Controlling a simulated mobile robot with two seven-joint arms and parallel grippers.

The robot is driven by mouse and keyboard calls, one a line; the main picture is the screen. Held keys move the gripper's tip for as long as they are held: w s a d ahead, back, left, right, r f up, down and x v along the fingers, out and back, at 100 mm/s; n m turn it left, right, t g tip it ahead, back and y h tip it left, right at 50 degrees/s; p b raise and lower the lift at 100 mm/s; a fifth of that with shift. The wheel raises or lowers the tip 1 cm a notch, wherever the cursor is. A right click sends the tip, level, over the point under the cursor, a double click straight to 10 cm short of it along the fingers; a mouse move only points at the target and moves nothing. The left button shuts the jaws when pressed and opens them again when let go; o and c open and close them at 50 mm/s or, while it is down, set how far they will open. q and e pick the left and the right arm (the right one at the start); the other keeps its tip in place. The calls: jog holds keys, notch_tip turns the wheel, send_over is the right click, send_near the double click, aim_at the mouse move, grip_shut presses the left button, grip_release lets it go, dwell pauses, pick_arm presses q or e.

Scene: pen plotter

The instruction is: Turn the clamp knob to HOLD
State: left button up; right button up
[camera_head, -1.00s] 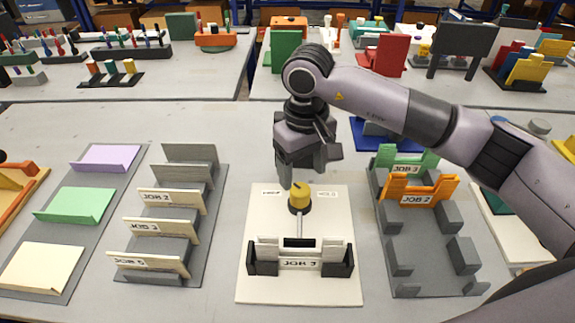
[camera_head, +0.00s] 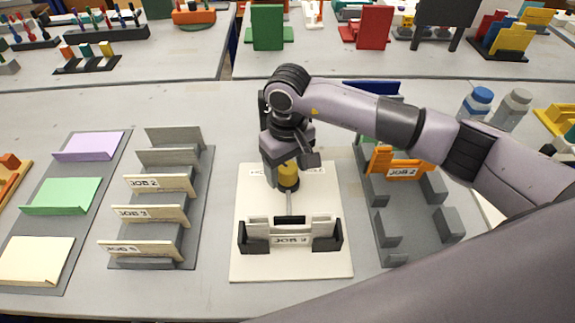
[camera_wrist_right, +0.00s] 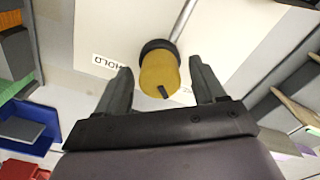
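The yellow clamp knob (camera_head: 288,178) stands on a black collar near the back of the white plate (camera_head: 250,262). It also shows in the right wrist view (camera_wrist_right: 158,72), with a dark pointer mark on its top. A "HOLD" label (camera_wrist_right: 109,61) lies on the plate beside it in that view. My right gripper (camera_head: 280,182) is down at the knob. In the right wrist view its two fingers (camera_wrist_right: 162,78) are apart, one on each side of the knob, with gaps visible. A white "JOB 3" piece (camera_head: 291,235) sits in black holders at the plate's front. My left gripper is out of view.
A rack of "JOB" cards (camera_head: 150,215) stands left of the plate. A grey rack with an orange "JOB 2" piece (camera_head: 402,165) stands to the right. Coloured paper trays (camera_head: 60,195) lie at far left. The front table edge is clear.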

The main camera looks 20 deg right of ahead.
jog(key=c, duration=1)
